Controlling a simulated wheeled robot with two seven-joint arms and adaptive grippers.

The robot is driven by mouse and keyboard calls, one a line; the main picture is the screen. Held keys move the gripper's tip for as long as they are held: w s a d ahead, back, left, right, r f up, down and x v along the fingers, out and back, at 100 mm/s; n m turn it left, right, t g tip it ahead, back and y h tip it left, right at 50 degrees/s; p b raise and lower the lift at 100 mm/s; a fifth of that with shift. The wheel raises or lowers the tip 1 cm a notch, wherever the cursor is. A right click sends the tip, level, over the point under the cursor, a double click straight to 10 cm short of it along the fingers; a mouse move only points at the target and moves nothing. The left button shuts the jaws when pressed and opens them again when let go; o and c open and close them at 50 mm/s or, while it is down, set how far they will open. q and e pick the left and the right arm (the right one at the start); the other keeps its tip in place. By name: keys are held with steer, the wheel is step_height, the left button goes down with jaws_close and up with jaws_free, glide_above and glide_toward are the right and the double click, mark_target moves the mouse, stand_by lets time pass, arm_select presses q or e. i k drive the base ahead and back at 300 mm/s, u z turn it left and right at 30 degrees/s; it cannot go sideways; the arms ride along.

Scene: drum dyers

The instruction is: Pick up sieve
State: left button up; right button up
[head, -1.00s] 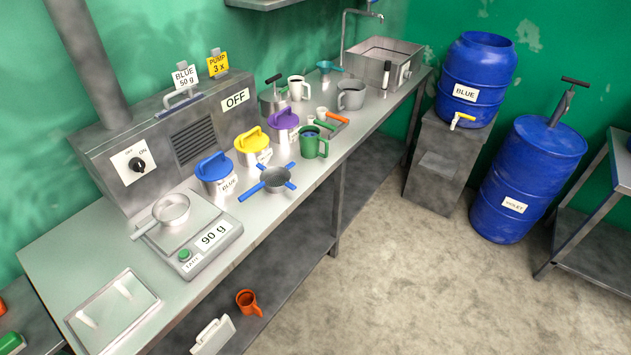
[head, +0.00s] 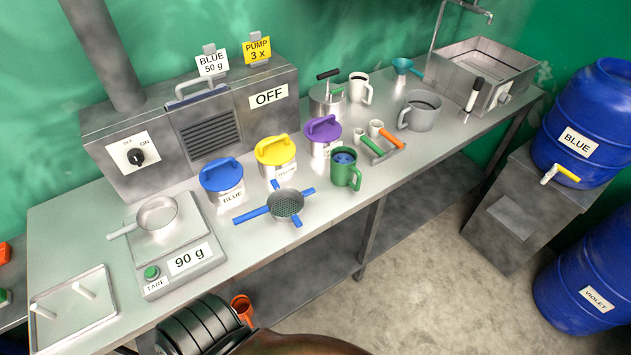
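The sieve (head: 287,205) sits on the metal workbench (head: 325,235) near its front edge. It has a round grey mesh bowl, a blue handle pointing left and blue lugs around the rim. It stands in front of the yellow-lidded and purple-lidded containers and to the left of the green mug (head: 345,172). Nothing holds it. Neither of my grippers can be made out.
A blue-lidded container (head: 222,179) stands left of the sieve, a yellow-lidded one (head: 276,155) behind it, a purple-lidded one (head: 322,134) behind right. The scale (head: 190,260) reading 90 g carries a small pan (head: 157,215).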

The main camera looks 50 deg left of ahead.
mark_target(285, 205)
steer(key=i, duration=1.9)
steer(key=u, duration=2.8)
